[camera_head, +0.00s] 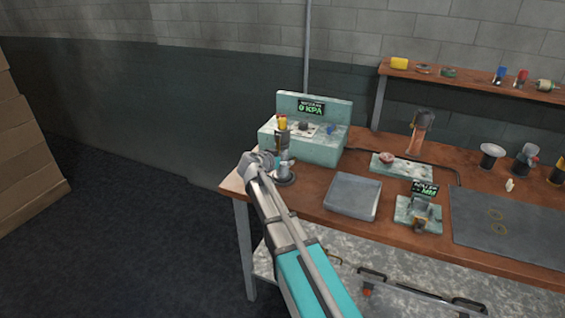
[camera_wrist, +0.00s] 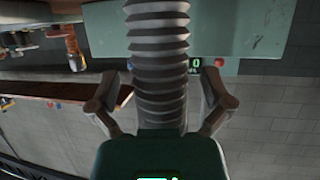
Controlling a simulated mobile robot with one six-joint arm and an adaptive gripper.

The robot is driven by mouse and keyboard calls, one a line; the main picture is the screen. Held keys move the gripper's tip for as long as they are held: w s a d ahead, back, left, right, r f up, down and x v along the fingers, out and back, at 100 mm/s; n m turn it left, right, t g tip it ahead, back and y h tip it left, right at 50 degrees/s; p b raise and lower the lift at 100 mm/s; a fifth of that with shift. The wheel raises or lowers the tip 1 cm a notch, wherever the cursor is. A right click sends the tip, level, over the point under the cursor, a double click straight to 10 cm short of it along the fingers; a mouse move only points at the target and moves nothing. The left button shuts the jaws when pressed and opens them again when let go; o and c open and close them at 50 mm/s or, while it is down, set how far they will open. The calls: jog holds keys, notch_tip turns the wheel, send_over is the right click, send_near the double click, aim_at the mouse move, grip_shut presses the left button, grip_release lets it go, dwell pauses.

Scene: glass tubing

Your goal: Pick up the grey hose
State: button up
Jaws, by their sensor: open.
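A ribbed grey tube, which looks like the grey hose (camera_wrist: 160,45), runs down the middle of the wrist view. My gripper (camera_wrist: 160,85) is open, with one finger on each side of the tube and a visible gap on both sides. The tube's lower end meets the dark green body at the bottom of that view; how they join is unclear. In the head view my gripper (camera_head: 268,159) is at the bench's left end, close beside an upright grey stand (camera_head: 283,146) with a round dark base. The hose is too small to make out there.
A pale green box (camera_head: 320,148) with a KPA display stands behind the stand. A grey tray (camera_head: 353,196), a small gauge block (camera_head: 418,213) and a dark mat (camera_head: 510,227) lie to the right on the wooden bench (camera_head: 312,198). A shelf (camera_head: 470,81) holds small items.

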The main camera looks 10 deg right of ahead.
jog(key=c, duration=1.3)
jog(key=shift+c, duration=0.2)
jog(key=shift+r, duration=0.25)
notch_tip(320, 180, up, 2)
jog(key=p, duration=0.2)
jog(key=shift+r+p, duration=0.1)
jog(key=shift+p, duration=0.25)
jog(key=s+r+p, duration=1)
jog(key=s, duration=0.4)
jog(key=shift+a+r, duration=0.2)
